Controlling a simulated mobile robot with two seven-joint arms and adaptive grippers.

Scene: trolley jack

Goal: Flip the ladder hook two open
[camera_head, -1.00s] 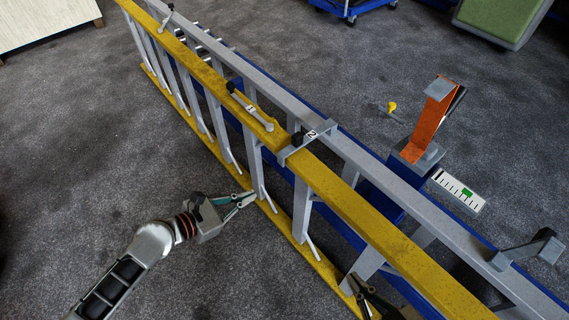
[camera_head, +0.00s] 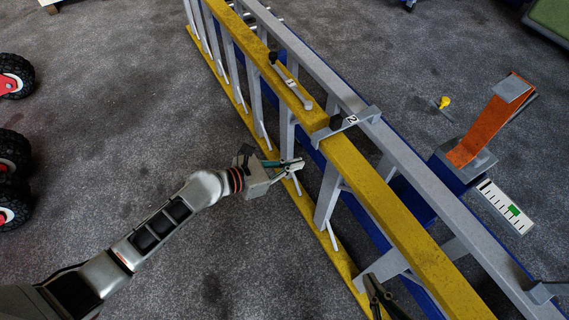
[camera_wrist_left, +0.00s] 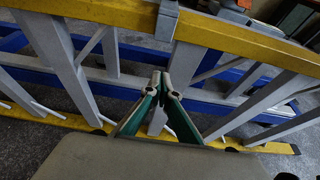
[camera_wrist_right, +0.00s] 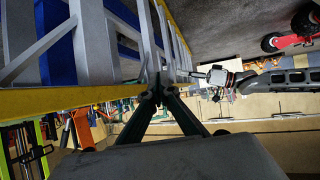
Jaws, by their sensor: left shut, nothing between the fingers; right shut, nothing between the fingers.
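Ladder hook two (camera_head: 352,121), a grey bar marked "2" with a black knob, lies across the ladder's yellow rail (camera_head: 372,185) and the grey rail beside it. My left gripper (camera_head: 299,165) is shut and empty, below and left of hook two, beside the ladder's uprights. In the left wrist view my left gripper (camera_wrist_left: 161,80) points at the ladder below the yellow rail; a grey part crosses that rail above it. My right gripper (camera_head: 371,279) is shut and empty near the lower yellow rail. It also shows in the right wrist view (camera_wrist_right: 160,86).
Hook one (camera_head: 290,82), marked "1", lies along the yellow rail farther up. Another grey hook (camera_head: 546,290) is at the lower right. An orange part (camera_head: 492,128) and a scale plate (camera_head: 504,208) stand right of the ladder. Red-hubbed wheels (camera_head: 12,85) are at the left; the floor between is clear.

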